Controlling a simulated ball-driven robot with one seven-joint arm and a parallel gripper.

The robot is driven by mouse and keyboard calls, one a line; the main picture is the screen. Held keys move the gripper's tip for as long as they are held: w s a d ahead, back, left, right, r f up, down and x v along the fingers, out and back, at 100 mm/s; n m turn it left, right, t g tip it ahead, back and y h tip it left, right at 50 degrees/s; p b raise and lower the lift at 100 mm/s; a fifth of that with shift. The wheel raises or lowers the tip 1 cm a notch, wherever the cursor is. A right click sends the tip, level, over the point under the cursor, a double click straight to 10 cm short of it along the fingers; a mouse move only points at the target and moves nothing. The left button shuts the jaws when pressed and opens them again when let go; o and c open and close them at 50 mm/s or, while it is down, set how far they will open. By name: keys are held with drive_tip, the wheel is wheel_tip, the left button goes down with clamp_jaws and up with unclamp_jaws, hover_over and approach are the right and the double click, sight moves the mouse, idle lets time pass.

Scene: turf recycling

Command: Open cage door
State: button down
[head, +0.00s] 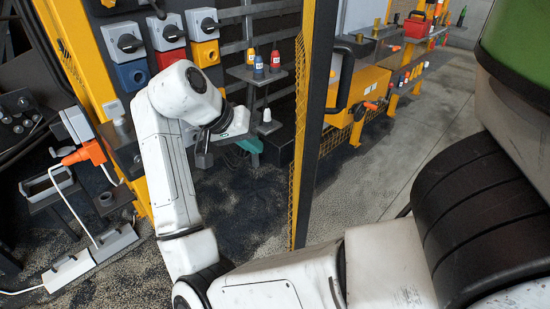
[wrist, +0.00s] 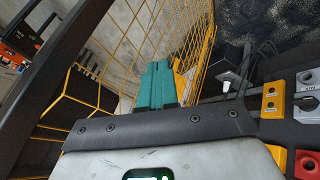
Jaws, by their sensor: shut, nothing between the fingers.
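The cage door (head: 312,110) shows in the head view as a tall, narrow panel seen almost edge-on, with a dark and yellow frame and yellow mesh. In the wrist view yellow mesh (wrist: 200,52) rises just beyond the fingertips, and more mesh (wrist: 122,30) spreads to the left; I cannot tell which part is the door. My gripper (wrist: 158,66) has teal fingers that are together and empty. In the head view my gripper (head: 250,146) is left of the door panel, low in front of the rack. Whether the fingers touch the mesh is unclear.
On the left are a wall panel with rotary switches (head: 130,42), an orange plug (head: 90,152) and a white power strip (head: 85,258). A small shelf (head: 257,75) holds coloured bottles behind my gripper. A yellow cabinet (head: 360,88) stands right of the door panel. Open floor (head: 400,165) lies to the right.

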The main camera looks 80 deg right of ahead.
drive_tip(key=s+d+f+b, duration=0.1)
drive_tip(key=s+d+f, duration=0.4)
drive_tip(key=s+f, duration=0.2)
drive_tip(key=shift+s+f+b, duration=0.25)
drive_tip(key=shift+s+b, duration=0.15)
